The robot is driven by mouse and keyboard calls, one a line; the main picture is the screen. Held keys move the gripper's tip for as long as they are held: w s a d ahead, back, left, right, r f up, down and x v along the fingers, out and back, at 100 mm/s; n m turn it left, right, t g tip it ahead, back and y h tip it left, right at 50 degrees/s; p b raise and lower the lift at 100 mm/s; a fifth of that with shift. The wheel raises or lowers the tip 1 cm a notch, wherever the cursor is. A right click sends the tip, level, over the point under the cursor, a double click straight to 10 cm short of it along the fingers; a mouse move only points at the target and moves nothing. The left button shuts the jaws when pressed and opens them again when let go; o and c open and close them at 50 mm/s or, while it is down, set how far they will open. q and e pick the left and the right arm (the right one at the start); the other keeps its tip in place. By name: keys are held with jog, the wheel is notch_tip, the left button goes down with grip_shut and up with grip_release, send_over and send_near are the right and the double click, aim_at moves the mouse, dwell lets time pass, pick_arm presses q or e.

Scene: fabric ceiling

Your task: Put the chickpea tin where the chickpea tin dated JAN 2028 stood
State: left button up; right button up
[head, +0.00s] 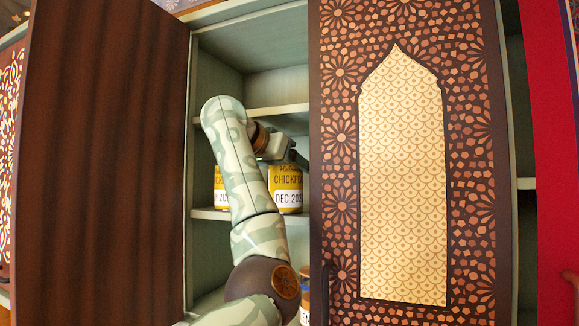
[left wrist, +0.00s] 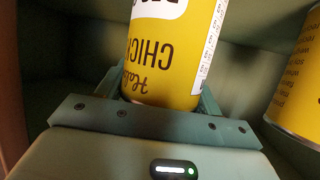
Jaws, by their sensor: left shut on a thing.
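A chickpea tin (head: 287,187) with a yellow label and a white date band reading DEC 202-something, its last digit cut off, is at the middle shelf of the open cabinet. My left gripper (head: 287,158) is at its top. In the left wrist view the gripper (left wrist: 160,92) is shut on a yellow chickpea tin (left wrist: 172,60), whose lettering appears upside down. Whether its base touches the shelf is unclear. A second yellow tin (head: 221,188) stands to the left, partly hidden by my arm; its date is only partly readable. It also seems to show in the wrist view (left wrist: 303,90). My right gripper is not in view.
The brown left door (head: 95,160) stands open. The patterned right door (head: 400,170) borders the opening and hides what is behind it. An upper shelf (head: 278,111) lies above the tins. Another container (head: 305,312) is partly visible lower down, beside my arm.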

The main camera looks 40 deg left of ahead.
pick_arm(q)
jog(key=shift+f, duration=0.15)
jog(key=o, duration=1.2)
jog(key=shift+o, duration=0.6)
jog(key=shift+w, duration=0.1)
jog(key=shift+s+r, duration=0.3)
jog(key=b+v, duration=0.4)
jog(key=v, duration=0.7)
jog(key=shift+s+b, duration=0.2)
jog(key=shift+b, duration=0.15)
jog(key=shift+r, duration=0.1)
